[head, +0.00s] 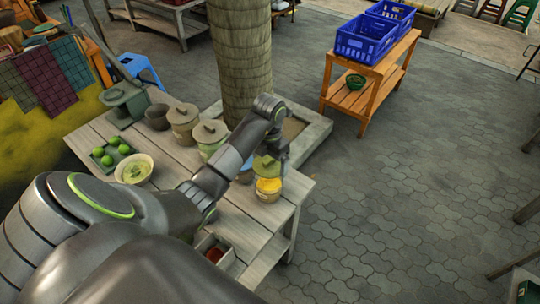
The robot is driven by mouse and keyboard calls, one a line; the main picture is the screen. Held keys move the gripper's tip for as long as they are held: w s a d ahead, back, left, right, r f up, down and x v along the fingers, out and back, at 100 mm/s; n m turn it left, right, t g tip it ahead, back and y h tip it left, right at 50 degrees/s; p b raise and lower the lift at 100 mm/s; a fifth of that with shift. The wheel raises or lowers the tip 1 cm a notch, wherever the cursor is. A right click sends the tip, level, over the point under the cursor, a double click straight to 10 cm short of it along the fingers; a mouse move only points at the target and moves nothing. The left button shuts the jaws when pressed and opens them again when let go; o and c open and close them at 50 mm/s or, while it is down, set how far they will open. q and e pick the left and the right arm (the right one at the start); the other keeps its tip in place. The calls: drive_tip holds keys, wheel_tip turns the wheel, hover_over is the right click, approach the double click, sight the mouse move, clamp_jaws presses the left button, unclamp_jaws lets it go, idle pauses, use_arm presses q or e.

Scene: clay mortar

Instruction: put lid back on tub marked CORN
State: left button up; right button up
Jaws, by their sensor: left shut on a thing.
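An open tub (268,191) with yellow contents stands near the right end of the wooden table (255,225). I cannot read any marking on it at this size. My left gripper (271,152) comes over the table and is shut on an olive-green lid (266,168). The lid is just above and behind the tub's mouth. It looks slightly tilted, and I cannot tell whether it touches the rim. My right gripper is not in view.
Two lidded tubs, a beige one (183,120) and a pale green one (210,137), stand behind my arm. A dark mortar (157,117), a bowl (134,169), several green limes (111,150) and a red-filled box (216,253) share the table. A tree trunk (239,60) rises behind.

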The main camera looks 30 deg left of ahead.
sight(269, 171)
use_arm(q)
drive_tip(key=shift+s+r+n+p, duration=0.15)
drive_tip(key=shift+r+n+p, duration=0.35)
drive_tip(key=shift+r+p, duration=0.2)
drive_tip(key=shift+p, duration=0.3)
drive_tip(key=shift+f+b, duration=0.45)
drive_tip(key=shift+f, duration=0.2)
wheel_tip(269, 171, down, 5)
drive_tip(key=b, duration=0.3)
drive_tip(key=shift+r+b, duration=0.2)
drive_tip(key=shift+b, duration=0.15)
drive_tip(key=shift+f, duration=0.35)
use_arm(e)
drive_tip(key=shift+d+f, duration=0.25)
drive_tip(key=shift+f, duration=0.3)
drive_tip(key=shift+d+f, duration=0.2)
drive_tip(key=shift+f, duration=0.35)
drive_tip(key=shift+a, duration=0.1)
use_arm(q)
drive_tip(key=shift+b, duration=0.3)
drive_tip(key=shift+f, duration=0.2)
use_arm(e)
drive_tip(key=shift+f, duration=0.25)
